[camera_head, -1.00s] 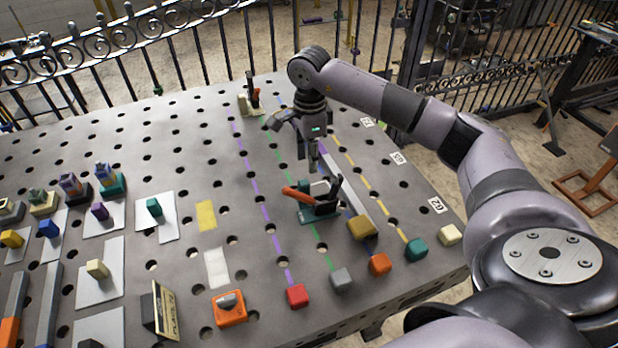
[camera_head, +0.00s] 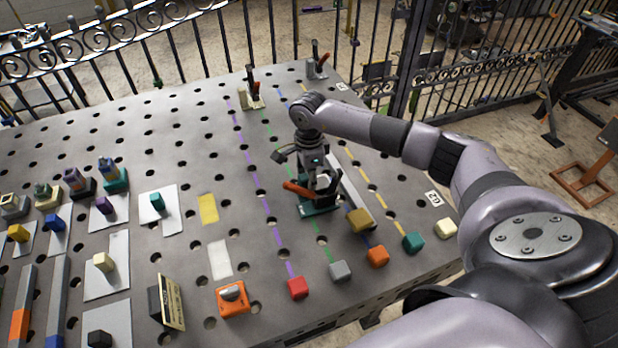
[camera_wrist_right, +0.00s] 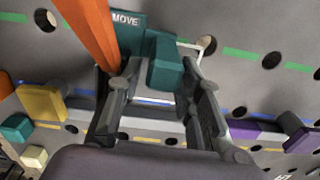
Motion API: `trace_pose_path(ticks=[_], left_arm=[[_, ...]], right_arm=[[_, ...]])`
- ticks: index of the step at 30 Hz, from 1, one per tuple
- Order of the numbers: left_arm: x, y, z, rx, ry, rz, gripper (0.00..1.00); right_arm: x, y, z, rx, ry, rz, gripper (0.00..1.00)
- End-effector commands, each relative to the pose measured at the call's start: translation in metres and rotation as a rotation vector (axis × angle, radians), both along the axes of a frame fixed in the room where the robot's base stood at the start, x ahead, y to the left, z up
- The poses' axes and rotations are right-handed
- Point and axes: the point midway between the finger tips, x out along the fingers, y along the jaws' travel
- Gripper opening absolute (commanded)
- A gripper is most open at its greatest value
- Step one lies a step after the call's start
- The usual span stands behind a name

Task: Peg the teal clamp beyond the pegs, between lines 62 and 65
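The teal clamp (camera_head: 322,207) stands on the perforated table, with an orange handle (camera_head: 298,189) sticking out to the left. My right gripper (camera_head: 318,180) points down over it and hides part of it. In the right wrist view, a teal block (camera_wrist_right: 166,62) of the clamp lies between the tips of my spread fingers (camera_wrist_right: 160,76), beside a teal plate (camera_wrist_right: 127,30) reading MOVE. I see no clear grip on it. The label 62 (camera_head: 434,198) is at the table's right edge. My arm hides the label 65. My left gripper is not in view.
Two other clamps stand at the back, one left (camera_head: 251,92) and one right (camera_head: 317,62). Coloured blocks, including a red one (camera_head: 298,288) and a mustard one (camera_head: 359,219), sit near the front. Small fixtures crowd the left. An iron fence (camera_head: 180,60) runs behind the table.

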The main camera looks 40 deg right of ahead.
Motion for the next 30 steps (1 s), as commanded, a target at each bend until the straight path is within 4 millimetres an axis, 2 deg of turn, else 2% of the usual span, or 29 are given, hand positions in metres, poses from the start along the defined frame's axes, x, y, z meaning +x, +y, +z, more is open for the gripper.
trace_pose_path(ticks=[2,14,30], left_arm=[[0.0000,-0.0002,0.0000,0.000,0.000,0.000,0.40],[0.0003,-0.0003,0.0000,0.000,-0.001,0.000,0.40],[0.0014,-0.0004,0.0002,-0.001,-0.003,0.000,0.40]], right_arm=[[0.0000,0.0001,0.0002,0.000,0.000,0.000,0.27],[0.0002,0.0000,0.0007,0.000,-0.001,0.000,0.00],[0.0005,0.0000,0.0012,0.001,-0.001,0.000,0.00]])
